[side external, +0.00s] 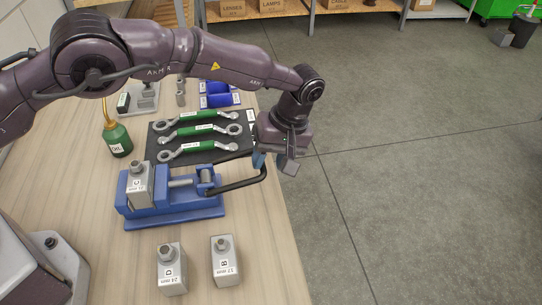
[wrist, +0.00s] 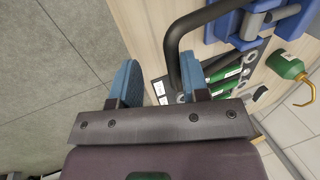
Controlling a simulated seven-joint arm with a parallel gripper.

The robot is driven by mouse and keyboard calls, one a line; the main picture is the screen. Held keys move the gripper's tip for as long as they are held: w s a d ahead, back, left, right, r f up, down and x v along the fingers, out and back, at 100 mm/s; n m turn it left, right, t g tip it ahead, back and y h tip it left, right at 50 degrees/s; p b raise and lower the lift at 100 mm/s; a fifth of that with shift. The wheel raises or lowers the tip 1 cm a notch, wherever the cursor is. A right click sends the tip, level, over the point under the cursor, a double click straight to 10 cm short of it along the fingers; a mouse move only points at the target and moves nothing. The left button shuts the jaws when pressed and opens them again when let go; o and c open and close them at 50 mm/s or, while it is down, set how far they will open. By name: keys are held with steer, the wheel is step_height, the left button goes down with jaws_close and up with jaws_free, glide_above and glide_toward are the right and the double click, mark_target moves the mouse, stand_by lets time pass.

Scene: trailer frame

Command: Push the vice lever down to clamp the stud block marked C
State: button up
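The blue vice (side external: 175,207) stands on the bench, with the grey stud block marked C (side external: 138,187) upright at the left of its jaws. The vice also shows in the wrist view (wrist: 228,26). Its black bent lever (side external: 238,185) reaches right from the vice, and its end turns up towards my gripper (side external: 268,161). In the wrist view my gripper (wrist: 157,82) is open, with two blue fingers apart. The lever (wrist: 172,50) appears in the gap, close beside the right finger; I cannot tell whether they touch. The lever's tip is partly hidden.
Stud blocks marked D (side external: 171,270) and B (side external: 225,262) stand in front of the vice. Behind it lie green-handled wrenches (side external: 197,132) on a dark mat. A green oil bottle (side external: 117,139) stands at left. The bench's right edge is beneath my gripper, with open floor beyond.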

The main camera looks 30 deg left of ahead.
steer(key=v, duration=1.2)
stand_by(0.5)
